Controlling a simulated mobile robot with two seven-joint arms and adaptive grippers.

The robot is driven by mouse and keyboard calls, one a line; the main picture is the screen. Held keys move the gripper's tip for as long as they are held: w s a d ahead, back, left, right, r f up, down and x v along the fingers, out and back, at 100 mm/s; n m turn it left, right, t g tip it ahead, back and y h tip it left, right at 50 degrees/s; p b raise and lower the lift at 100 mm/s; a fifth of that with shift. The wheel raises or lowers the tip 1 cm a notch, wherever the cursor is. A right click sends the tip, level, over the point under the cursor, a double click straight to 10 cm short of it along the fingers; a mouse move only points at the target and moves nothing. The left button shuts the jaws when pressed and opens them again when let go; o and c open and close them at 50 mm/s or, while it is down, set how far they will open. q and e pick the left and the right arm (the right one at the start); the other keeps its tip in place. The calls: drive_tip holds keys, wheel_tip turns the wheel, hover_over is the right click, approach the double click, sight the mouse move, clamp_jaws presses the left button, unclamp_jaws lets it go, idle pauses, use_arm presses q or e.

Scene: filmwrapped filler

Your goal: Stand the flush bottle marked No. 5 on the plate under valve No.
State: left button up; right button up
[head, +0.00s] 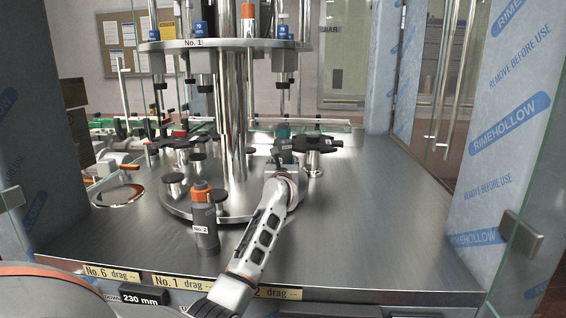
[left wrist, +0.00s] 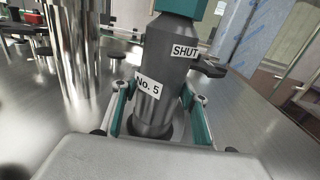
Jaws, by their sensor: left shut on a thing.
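My left gripper (head: 286,158) is at the far right side of the round filler carousel. In the left wrist view its teal fingers (left wrist: 160,100) are shut on a dark grey bottle (left wrist: 172,62) labelled "No. 5", with a "SHUT" label higher up. The bottle's teal cap (head: 283,131) shows in the head view; the gripper and arm hide most of its body. It looks roughly upright; I cannot tell whether its base rests on a plate. A valve label "No. 1" (head: 194,43) is on the upper ring. My right gripper is not in view.
A grey bottle labelled No. 2 (head: 205,232), with an orange cap, stands at the deck's front. Small round plates (head: 175,178) and black clamps surround the steel column (head: 235,120). Film-wrapped panels flank the deck (head: 380,220), whose right side is clear.

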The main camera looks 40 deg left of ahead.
use_arm(q)
drive_tip(key=o, duration=1.8)
drive_tip(key=shift+f, duration=0.1)
drive_tip(key=shift+f, duration=0.15)
drive_tip(key=v, duration=1.2)
